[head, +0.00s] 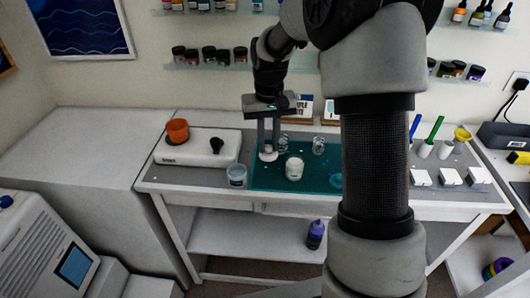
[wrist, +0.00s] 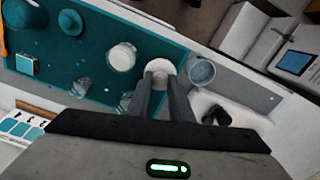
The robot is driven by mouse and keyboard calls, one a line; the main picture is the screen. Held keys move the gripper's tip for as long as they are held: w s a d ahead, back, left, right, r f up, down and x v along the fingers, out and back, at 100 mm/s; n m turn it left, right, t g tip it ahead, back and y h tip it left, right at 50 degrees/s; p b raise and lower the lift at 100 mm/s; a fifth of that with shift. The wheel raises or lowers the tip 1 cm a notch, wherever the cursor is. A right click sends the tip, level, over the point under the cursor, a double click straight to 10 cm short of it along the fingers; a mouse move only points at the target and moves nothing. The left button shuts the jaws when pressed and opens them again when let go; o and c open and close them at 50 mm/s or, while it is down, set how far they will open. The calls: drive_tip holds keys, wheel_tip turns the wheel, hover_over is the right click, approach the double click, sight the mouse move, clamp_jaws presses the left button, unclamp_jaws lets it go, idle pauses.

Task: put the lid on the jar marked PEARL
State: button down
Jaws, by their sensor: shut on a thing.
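My gripper (head: 268,148) points down over the left part of the teal mat (head: 262,182). It is shut on a small white round thing, which looks like the lid (head: 268,156); it also shows between the fingertips in the wrist view (wrist: 160,67). I cannot tell whether it touches the mat. A white-topped container (head: 294,168) stands to its right, and a clear, pale-filled cup (head: 237,176) stands to its left. Two clear glass jars (head: 319,145) (head: 283,143) stand farther back. No PEARL marking can be read, so I cannot tell which one is that jar.
A white scale (head: 197,152) with an orange cup (head: 177,130) and a dark brush-like thing (head: 216,144) is at left. White blocks (head: 450,177) and tools stand at right. In the wrist view, a teal hat-shaped thing (wrist: 70,22) lies on the mat. The mat's front edge is clear.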

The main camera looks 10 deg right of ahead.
drive_tip(key=d+r+p, duration=0.4)
drive_tip(key=d+p, duration=0.1)
drive_tip(key=d, duration=0.3)
drive_tip(key=shift+s+d+f+b, duration=0.1)
drive_tip(key=shift+s+f+b, duration=0.1)
drive_tip(key=shift+f+b, duration=1.25)
drive_tip(key=shift+s+f+b, duration=0.15)
drive_tip(key=shift+f+b, duration=0.95)
drive_tip(key=shift+f, duration=0.6)
drive_tip(key=shift+f, duration=0.2)
drive_tip(key=c, duration=1.5)
unclamp_jaws()
drive_tip(key=shift+o, duration=0.3)
drive_tip(key=o, duration=0.4)
